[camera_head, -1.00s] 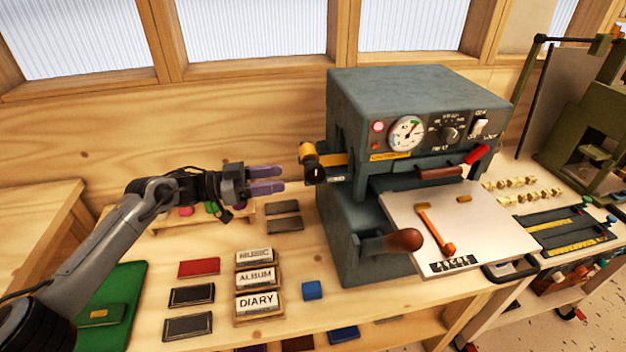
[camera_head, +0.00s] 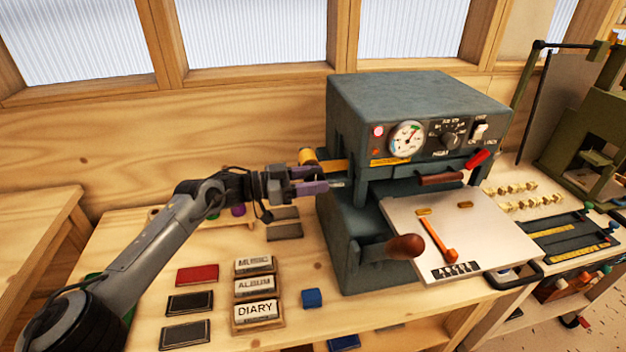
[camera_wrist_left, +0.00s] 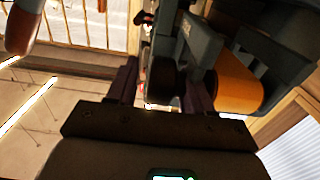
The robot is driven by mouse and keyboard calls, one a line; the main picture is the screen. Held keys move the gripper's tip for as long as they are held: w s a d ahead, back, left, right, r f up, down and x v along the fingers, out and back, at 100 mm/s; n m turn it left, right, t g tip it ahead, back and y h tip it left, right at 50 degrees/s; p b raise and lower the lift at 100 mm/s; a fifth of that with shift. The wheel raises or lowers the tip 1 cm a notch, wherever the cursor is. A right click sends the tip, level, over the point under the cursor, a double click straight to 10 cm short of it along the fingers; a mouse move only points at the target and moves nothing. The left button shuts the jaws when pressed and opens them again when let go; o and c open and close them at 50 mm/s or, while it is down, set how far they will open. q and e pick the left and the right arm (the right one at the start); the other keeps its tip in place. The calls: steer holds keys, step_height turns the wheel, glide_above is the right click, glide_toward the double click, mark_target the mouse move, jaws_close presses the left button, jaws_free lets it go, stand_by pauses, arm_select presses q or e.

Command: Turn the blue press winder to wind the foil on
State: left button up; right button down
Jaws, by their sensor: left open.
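The blue-grey press (camera_head: 420,95) stands on the bench. An orange foil roll (camera_head: 307,156) is on its left side, partly hidden behind my left gripper (camera_head: 320,180). The roll shows large in the left wrist view (camera_wrist_left: 240,82). A dark round winder knob (camera_wrist_left: 166,80) sits beside the roll, between my two purple fingers in that view. The fingers are open, one on each side of the knob; I cannot tell whether they touch it. In the head view the gripper hides the knob. My right gripper is in neither view.
The press has a brown-knobbed lever (camera_head: 405,246) at the front and a pale bed (camera_head: 460,215). Labelled blocks (camera_head: 257,312), a blue cube (camera_head: 312,298) and red and dark slabs (camera_head: 197,272) lie on the bench to the left. A wooden wall is behind.

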arm_select(q)
jaws_close()
steer(key=shift+r+y+p, duration=0.3)
steer(key=shift+y+p, duration=0.2)
steer(key=shift+p, duration=0.45)
steer(key=g+y+p, duration=0.1)
steer(key=y+p, duration=0.2)
steer(key=p, duration=0.1)
steer(key=shift+r, duration=0.1)
steer(key=shift+y+p, duration=1)
steer(key=shift+p, duration=0.15)
steer(key=shift+f+g+y+p, duration=0.2)
steer(key=shift+g+y+p, duration=0.1)
steer(key=shift+y+p, duration=0.1)
steer(key=shift+f, duration=0.1)
jaws_free()
